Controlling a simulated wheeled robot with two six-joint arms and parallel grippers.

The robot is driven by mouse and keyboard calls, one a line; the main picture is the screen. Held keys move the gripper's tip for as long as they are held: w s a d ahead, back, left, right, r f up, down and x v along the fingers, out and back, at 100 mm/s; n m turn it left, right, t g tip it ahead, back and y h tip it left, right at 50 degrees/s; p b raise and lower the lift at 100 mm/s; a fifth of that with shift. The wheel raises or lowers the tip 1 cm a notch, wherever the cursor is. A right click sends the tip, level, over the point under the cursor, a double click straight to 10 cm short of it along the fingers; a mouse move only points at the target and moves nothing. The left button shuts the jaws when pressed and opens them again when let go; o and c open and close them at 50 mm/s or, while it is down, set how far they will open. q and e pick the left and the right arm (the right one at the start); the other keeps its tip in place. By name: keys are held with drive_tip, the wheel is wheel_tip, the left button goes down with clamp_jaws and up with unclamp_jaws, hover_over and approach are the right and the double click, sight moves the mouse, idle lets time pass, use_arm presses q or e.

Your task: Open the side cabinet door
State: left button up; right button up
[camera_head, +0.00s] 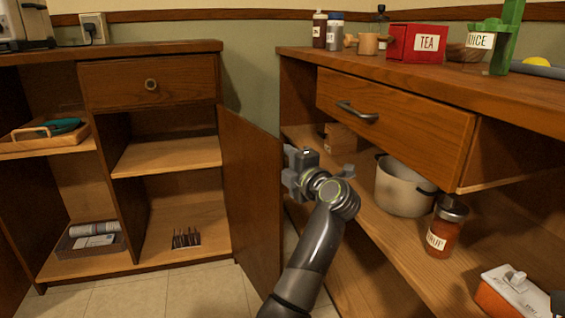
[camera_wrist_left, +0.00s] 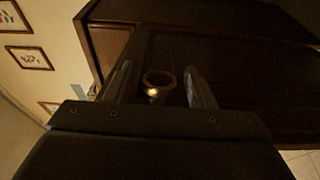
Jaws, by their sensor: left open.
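The side cabinet door (camera_head: 250,195) is a brown wooden panel in the head view, swung out from the left cabinet so that its shelves show. My left gripper (camera_head: 299,165) is to the right of this door, by its outer face. In the left wrist view, a round brass knob (camera_wrist_left: 157,84) on a dark wooden panel (camera_wrist_left: 225,65) sits between my left gripper's two fingers (camera_wrist_left: 160,88). The fingers are apart, with gaps on both sides of the knob. The knob is hidden in the head view. My right gripper is not in view.
The right counter has a closed drawer (camera_head: 395,118) with a metal handle. The tiled floor (camera_head: 175,293) in front of the left cabinet is clear.

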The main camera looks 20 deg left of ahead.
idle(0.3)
use_arm(q)
clamp_jaws()
drive_tip(key=shift+a, duration=0.1)
